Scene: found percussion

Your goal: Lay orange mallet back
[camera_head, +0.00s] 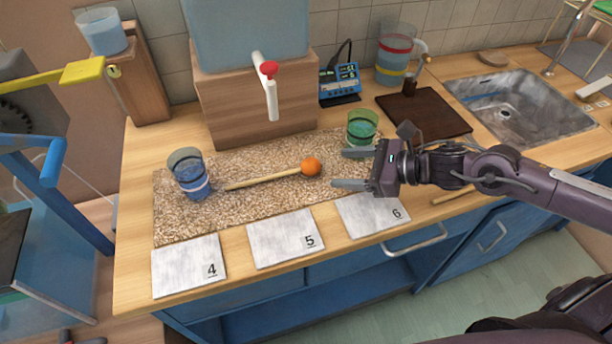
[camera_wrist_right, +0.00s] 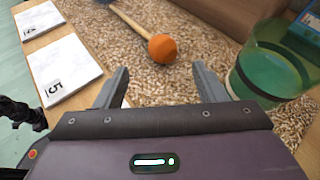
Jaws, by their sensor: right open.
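The orange mallet (camera_head: 311,167) lies on the speckled mat (camera_head: 240,209), its pale wooden handle pointing left toward a blue-banded glass (camera_head: 188,174). In the right wrist view its orange ball head (camera_wrist_right: 162,48) is ahead of my jaws, with the handle running up and left. My right gripper (camera_head: 342,168) is open and empty, to the right of the mallet head and apart from it. Its two fingers (camera_wrist_right: 160,84) are spread in the wrist view. A glass with green liquid (camera_head: 362,128) stands just behind the gripper. My left gripper is not in view.
Cards numbered 4 (camera_head: 189,266), 5 (camera_head: 285,238) and 6 (camera_head: 373,213) lie along the front edge. A wooden block under a tank with a red-handled tap (camera_head: 268,85) stands behind the mat. A dark board (camera_head: 424,115) and sink (camera_head: 520,105) are at right.

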